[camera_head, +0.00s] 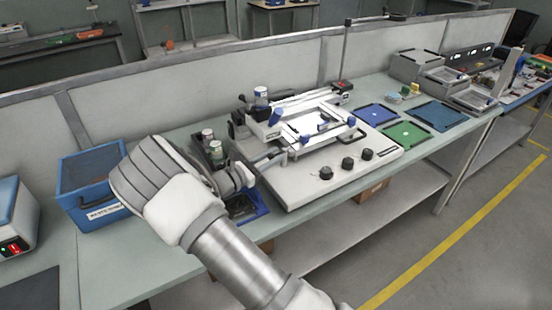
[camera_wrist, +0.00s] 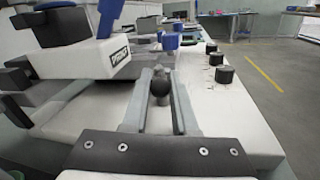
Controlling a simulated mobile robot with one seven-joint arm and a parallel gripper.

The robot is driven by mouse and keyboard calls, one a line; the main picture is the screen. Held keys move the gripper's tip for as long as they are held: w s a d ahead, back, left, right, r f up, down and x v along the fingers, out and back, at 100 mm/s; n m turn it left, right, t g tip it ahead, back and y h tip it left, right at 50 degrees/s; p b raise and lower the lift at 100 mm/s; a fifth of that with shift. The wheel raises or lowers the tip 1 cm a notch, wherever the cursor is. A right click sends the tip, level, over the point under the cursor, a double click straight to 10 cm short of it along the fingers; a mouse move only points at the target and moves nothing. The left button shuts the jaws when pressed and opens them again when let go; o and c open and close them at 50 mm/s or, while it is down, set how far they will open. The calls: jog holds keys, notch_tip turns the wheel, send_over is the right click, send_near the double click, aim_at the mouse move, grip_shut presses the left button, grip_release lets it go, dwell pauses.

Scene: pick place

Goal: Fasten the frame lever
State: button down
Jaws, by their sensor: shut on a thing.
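A white stencil printer (camera_head: 305,125) with a raised frame and blue knobs (camera_head: 275,116) stands on a pale base plate. My gripper (camera_head: 278,157) reaches in from the left to the front left side of the frame. In the wrist view my gripper (camera_wrist: 160,95) has its two grey fingers close together on either side of a dark round-ended lever knob (camera_wrist: 160,84), which I take for the frame lever. The fingers are shut on it. The lever's lower part is hidden between the fingers. In the wrist view the white frame block (camera_wrist: 85,52) is just left of the fingers.
Black knobs (camera_head: 326,173) line the base's front edge. Blue (camera_head: 376,114) and green (camera_head: 405,134) trays lie to the right. A blue bin (camera_head: 88,180) is at the left, and small jars (camera_head: 209,134) stand behind my wrist. A low partition runs along the back.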

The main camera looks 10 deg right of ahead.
jog(key=shift+w+a+f+m+g+h+b, duration=0.1)
jog(key=shift+w+m+g+h+b, duration=0.2)
jog(key=shift+m+g, duration=0.4)
jog(key=shift+w+a+m+g+h+b, duration=0.1)
jog(key=shift+m+g+h+b, duration=0.25)
jog(key=shift+g, duration=0.55)
jog(key=shift+m+g, duration=0.25)
jog(key=shift+g, duration=0.05)
jog(key=c, duration=0.8)
grip_release()
jog(key=shift+o, duration=0.2)
jog(key=v, duration=1.2)
